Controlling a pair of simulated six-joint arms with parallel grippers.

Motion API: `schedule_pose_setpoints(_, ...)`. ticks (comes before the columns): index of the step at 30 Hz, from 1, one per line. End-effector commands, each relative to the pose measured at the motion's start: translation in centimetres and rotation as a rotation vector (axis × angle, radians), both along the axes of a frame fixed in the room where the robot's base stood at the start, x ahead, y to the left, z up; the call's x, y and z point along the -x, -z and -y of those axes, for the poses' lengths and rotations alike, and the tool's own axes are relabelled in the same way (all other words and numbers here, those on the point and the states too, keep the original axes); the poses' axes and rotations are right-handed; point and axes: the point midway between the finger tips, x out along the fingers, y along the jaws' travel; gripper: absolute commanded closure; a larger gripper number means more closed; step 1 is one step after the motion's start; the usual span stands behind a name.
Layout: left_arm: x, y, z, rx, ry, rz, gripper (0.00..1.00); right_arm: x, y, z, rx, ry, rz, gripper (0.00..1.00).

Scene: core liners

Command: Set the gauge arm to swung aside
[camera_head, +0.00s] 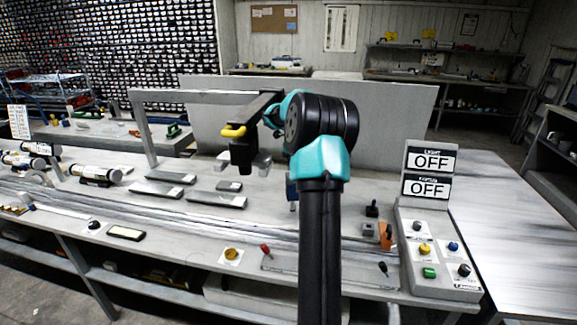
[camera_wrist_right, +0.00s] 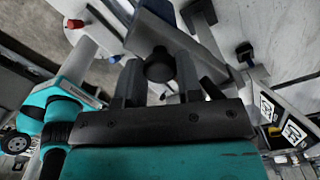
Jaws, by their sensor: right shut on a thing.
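A grey gauge arm (camera_head: 195,97) runs level above the bench from a grey post (camera_head: 146,140) at its left. At its right end, a dark block (camera_head: 242,155) hangs down, with a yellow grip (camera_head: 233,131) on it. My right arm rises from the bottom of the head view, its teal wrist beside that end. In the right wrist view my right gripper (camera_wrist_right: 160,78) is shut on a round dark knob (camera_wrist_right: 160,64) between its two fingers. In the head view the fingertips are hard to make out. My left gripper is not in view.
Grey flat pieces (camera_head: 216,199) lie on the bench below. A control panel (camera_head: 437,250) with coloured buttons and two OFF signs (camera_head: 430,160) stands at the right. A red-knobbed lever (camera_head: 265,248) is near the front edge. A grey backboard (camera_head: 390,115) stands behind.

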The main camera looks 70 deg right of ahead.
Motion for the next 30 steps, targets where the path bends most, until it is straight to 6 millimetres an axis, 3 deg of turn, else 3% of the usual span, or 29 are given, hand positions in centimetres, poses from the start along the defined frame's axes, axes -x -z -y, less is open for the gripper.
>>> schedule_pose_setpoints(9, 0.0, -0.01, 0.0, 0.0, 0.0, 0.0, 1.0, -0.03, -0.03, 0.03, 0.001, 0.0, 0.001, 1.0)
schedule_pose_setpoints(10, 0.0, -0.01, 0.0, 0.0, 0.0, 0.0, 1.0, -0.03, -0.03, 0.03, 0.001, 0.0, 0.001, 0.64)
schedule_pose_setpoints(17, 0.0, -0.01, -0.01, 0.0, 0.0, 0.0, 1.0, -0.02, -0.01, 0.01, 0.0, 0.0, 0.001, 0.42)
schedule_pose_setpoints(30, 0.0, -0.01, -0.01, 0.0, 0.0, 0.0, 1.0, -0.03, -0.97, 0.03, 0.001, 0.0, 0.001, 0.41)
